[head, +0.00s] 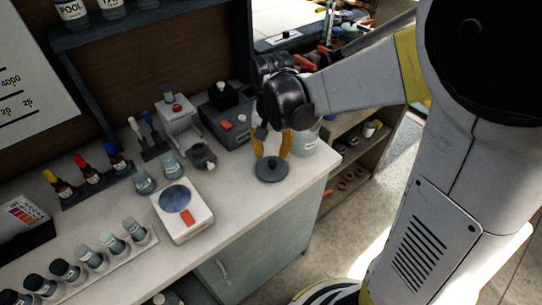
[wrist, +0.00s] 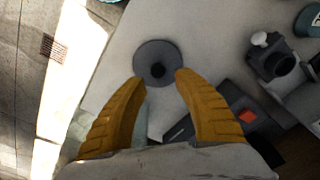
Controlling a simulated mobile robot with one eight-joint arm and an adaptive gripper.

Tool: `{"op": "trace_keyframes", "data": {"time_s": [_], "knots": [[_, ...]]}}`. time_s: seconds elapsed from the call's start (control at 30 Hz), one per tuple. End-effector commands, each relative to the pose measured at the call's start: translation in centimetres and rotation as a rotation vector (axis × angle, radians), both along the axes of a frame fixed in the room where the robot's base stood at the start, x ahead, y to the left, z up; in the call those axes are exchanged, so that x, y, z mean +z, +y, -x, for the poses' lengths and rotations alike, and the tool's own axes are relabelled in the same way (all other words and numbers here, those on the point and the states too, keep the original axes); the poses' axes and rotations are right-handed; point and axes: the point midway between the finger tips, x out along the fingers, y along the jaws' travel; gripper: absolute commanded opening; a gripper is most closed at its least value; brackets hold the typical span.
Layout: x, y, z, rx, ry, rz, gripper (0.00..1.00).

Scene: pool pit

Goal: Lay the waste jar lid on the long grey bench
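The waste jar lid (head: 271,170) is a dark grey disc with a small knob on top. It lies flat on the pale worktop of the long bench (head: 228,213), near its front edge and right end. My gripper (head: 271,153) is just above the lid with its yellow fingers pointing down. In the wrist view the lid (wrist: 143,52) is just beyond the fingertips (wrist: 161,80). The fingers are apart, with a clear gap on both sides of the knob. A pale labelled jar (head: 304,142) stands behind and right of the lid, partly hidden by my gripper.
A small scale (head: 184,218) with a round blue plate stands left of the lid. A grey box with an orange button (head: 228,126) is behind. Several vials (head: 92,258) line the front left. An open shelf (head: 350,160) is right of the bench.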

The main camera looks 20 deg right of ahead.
Motion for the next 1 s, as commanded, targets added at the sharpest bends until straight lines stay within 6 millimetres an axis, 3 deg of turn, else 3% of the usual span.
{"op": "trace_keyframes", "data": {"time_s": [0.03, 0.1, 0.43, 0.7, 1.0], "knots": [[1.6, 0.0, 0.1, 0.000, 0.000, 0.000, 0.37], [2.9, 0.1, 0.2, 0.000, 0.000, 0.000, 0.37], [6.4, 0.1, 1.3, 0.028, -0.035, 0.000, 0.37], [10.7, 0.0, 7.1, 0.224, -0.268, 0.033, 0.37], [11.8, -0.1, 11.7, 0.402, -0.491, 0.114, 0.37]]}}
